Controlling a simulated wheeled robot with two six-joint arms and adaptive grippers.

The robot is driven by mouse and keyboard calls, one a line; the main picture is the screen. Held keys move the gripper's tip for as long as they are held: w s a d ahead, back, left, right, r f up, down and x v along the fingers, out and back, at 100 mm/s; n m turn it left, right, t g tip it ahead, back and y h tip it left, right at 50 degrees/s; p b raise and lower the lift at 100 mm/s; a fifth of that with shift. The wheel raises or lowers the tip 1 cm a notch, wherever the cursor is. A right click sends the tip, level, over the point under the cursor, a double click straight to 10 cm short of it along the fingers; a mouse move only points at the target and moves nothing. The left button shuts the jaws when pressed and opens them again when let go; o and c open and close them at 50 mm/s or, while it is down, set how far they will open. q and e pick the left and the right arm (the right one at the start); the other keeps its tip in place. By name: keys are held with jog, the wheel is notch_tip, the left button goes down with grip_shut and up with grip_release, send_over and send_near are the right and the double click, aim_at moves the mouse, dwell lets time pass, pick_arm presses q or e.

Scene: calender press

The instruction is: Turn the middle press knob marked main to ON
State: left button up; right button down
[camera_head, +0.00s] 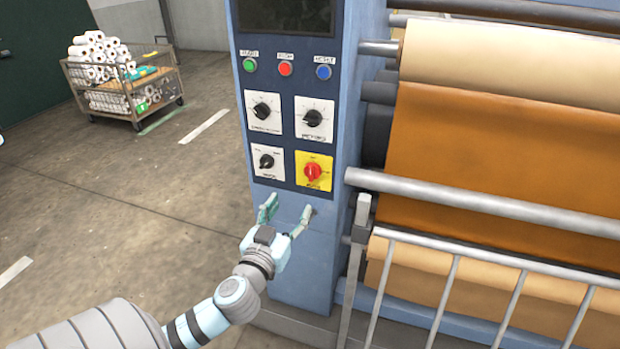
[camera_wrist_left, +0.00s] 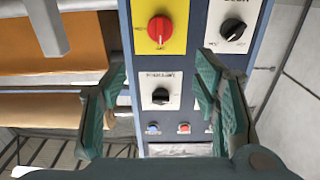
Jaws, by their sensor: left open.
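The blue press panel carries a red knob (camera_head: 312,171) on a yellow plate at the lower right of its knob group; its small label is too blurred to read. The same red knob (camera_wrist_left: 160,29) shows upside down at the top of the left wrist view. Black knobs sit at upper left (camera_head: 262,110), upper right (camera_head: 313,118) and lower left (camera_head: 266,161), all on white plates. None of their labels reads clearly. My left gripper (camera_head: 287,212) is open and empty, with its fingers apart just below the knob group. My right gripper is not in view.
Green, red and blue buttons (camera_head: 286,69) sit above the knobs. Rollers with orange sheet (camera_head: 480,150) and a metal guard rail (camera_head: 450,255) stand to the right of the panel. A cart of white rolls (camera_head: 128,95) stands far left, with open floor between.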

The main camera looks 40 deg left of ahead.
aim_at(310, 173)
pick_arm(q)
jog(key=x, duration=1.4)
jog(key=shift+a+p, duration=0.1)
jog(key=shift+p, duration=0.3)
jog(key=shift+f, duration=0.1)
jog(key=shift+c, duration=0.6)
jog(key=c, duration=1)
